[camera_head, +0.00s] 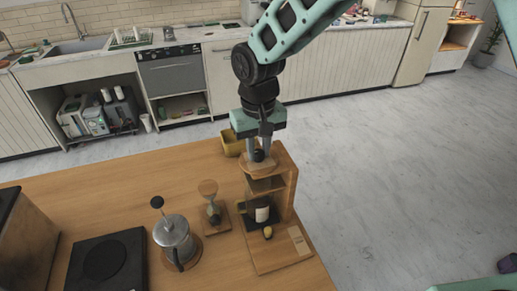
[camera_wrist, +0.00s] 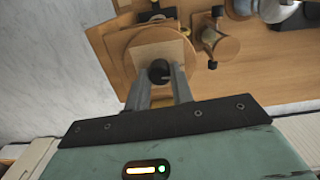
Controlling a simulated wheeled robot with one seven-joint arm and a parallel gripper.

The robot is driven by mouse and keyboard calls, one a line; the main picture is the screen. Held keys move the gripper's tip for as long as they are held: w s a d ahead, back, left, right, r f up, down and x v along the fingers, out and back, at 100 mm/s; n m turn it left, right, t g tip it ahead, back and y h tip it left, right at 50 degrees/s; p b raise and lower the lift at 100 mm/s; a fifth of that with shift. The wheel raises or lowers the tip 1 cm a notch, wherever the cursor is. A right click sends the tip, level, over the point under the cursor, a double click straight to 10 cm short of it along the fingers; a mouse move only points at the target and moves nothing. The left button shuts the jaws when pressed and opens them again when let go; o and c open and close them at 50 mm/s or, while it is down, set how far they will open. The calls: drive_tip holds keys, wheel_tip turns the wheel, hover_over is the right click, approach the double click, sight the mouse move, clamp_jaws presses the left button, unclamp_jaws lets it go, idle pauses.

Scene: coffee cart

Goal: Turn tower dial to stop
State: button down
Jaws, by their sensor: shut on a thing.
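The wooden drip tower (camera_head: 291,185) stands at the right end of the wooden table, with a bottle (camera_head: 262,213) in its lower part. A round wooden lid (camera_wrist: 125,48) tops it, with a dark knob (camera_wrist: 159,70) at the middle; the knob also shows in the head view (camera_head: 259,155). My gripper (camera_head: 260,148) points straight down from above. In the wrist view my gripper (camera_wrist: 159,80) has its fingers on either side of the dark knob, shut on it. I cannot tell whether this knob is the dial. A small brass-coloured piece (camera_head: 268,232) sits low on the tower's front.

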sight(259, 151)
drive_tip(key=shift+n, duration=0.6)
drive_tip(key=shift+w, duration=0.1)
drive_tip(key=shift+r, duration=0.1)
drive_tip(key=c, duration=1.2)
unclamp_jaws()
wheel_tip(259, 151, up, 17)
drive_tip(key=b, duration=0.4)
drive_tip(key=shift+r, duration=0.15)
